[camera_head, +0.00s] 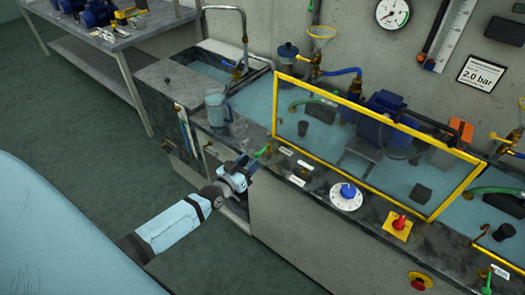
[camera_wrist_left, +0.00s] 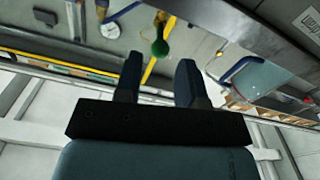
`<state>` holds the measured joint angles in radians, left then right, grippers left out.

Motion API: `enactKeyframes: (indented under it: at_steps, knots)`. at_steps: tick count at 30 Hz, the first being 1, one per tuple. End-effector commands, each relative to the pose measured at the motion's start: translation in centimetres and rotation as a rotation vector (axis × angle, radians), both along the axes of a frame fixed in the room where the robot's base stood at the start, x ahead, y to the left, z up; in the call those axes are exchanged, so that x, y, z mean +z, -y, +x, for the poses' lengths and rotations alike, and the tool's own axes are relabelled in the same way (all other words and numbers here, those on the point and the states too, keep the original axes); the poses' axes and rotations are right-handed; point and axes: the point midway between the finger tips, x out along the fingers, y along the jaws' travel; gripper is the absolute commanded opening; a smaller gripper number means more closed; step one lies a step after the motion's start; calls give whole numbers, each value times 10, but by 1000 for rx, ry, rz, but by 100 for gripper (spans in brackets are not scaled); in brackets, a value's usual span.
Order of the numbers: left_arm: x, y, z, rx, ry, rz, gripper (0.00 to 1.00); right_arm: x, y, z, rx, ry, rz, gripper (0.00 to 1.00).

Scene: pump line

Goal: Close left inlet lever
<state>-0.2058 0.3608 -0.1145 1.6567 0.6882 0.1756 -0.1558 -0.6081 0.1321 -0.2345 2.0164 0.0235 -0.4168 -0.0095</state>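A small green lever (camera_head: 263,151), which I take as the left inlet lever, stands at the front edge of the counter. My left gripper (camera_head: 247,164) is just in front and to the left of it, close to the counter edge. In the left wrist view the green knob (camera_wrist_left: 160,47) shows just beyond the gap between my two fingertips (camera_wrist_left: 160,64). The fingers are apart with nothing between them. The knob looks free of both fingers, though exact depth is hard to tell. My right gripper is not in view.
A translucent jug (camera_head: 217,110) stands on the counter left of the lever; it also shows in the left wrist view (camera_wrist_left: 262,76). A yellow-framed clear guard (camera_head: 276,100) rises behind. A blue knob (camera_head: 347,191) and red switch (camera_head: 399,222) lie right. Another green lever (camera_head: 487,283) is far right.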

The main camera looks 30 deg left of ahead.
Motion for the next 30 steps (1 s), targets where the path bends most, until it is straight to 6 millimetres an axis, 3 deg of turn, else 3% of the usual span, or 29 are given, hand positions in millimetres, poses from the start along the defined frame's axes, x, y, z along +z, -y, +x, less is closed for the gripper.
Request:
enactKeyframes:
  at_steps: [3, 9, 15, 23, 27, 30]
  knots:
    - [1, 2, 27, 0, 2, 1, 36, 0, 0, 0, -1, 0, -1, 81]
    - [0, 4, 55, 0, -1, 1, 36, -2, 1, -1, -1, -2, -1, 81]
    - [0, 5, 67, 0, -2, 1, 36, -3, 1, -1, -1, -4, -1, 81]
    - [0, 5, 67, 0, -2, 1, 36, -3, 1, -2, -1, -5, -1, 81]
    - [0, 5, 67, 0, -1, 1, 4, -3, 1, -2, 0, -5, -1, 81]
    - [0, 5, 67, 0, -1, 1, 0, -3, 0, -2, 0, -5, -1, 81]
